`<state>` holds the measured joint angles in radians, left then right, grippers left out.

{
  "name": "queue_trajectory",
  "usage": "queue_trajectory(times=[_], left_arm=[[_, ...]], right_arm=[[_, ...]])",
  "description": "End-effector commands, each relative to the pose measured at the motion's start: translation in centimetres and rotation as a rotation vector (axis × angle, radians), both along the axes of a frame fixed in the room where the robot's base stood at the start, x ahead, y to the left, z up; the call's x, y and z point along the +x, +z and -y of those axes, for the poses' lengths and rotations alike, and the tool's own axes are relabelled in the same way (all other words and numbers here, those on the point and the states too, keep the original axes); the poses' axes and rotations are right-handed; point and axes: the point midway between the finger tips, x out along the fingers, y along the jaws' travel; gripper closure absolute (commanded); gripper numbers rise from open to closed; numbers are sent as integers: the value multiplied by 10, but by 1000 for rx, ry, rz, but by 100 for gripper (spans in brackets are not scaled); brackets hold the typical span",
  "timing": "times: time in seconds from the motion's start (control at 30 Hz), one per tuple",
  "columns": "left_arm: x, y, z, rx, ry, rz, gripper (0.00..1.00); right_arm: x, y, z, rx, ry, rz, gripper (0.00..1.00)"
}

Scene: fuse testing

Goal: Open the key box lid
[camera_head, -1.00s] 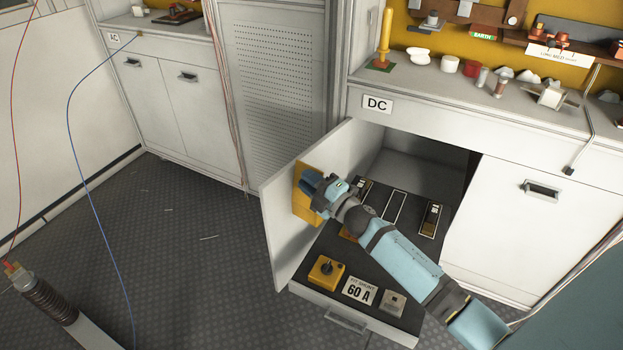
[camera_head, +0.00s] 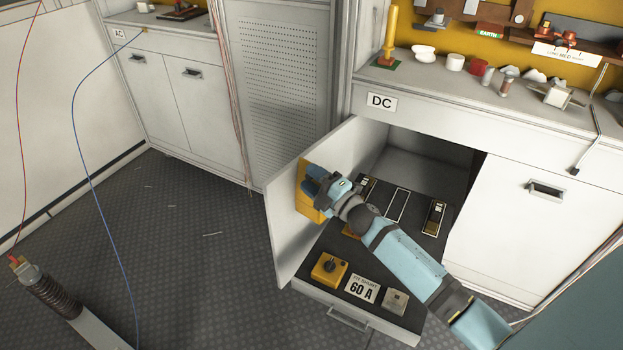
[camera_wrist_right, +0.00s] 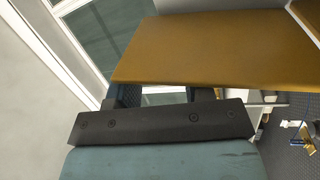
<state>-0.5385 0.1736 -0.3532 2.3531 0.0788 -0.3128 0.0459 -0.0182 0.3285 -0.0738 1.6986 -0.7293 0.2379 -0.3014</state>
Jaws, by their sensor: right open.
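The yellow key box (camera_head: 307,207) is mounted on the inside of the open white cabinet door (camera_head: 284,222). My right gripper (camera_head: 314,182) is at the box and hides much of its front. In the right wrist view, a broad yellow panel (camera_wrist_right: 215,45) lies across the ends of the open fingers (camera_wrist_right: 164,97) and covers their tips. A second yellow piece (camera_wrist_right: 307,14) shows at the upper right corner. I cannot tell whether the panel is the lid, how far it is open, or whether the fingers touch it. My left gripper is not in view.
The pulled-out drawer (camera_head: 322,293) below my right arm carries a yellow switch box (camera_head: 329,269), a "60 A" label (camera_head: 362,289) and several fuse holders. The DC counter (camera_head: 400,85) above is crowded. Open floor (camera_head: 200,255) lies left of the door.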

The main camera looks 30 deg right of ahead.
Motion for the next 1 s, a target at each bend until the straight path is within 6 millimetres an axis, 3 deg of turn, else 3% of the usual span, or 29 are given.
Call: queue_trajectory(times=[0.17, 0.6, 0.8, 1.0], left_arm=[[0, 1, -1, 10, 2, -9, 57], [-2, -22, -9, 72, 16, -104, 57], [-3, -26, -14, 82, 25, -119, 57], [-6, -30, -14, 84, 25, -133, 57]], right_arm=[[-20, -4, 6, 1, 0, -3, 53], [-108, -22, 35, 0, 0, -2, 53], [-125, -26, 41, 1, 0, -1, 53], [-128, -26, 42, 0, 0, 0, 53]])
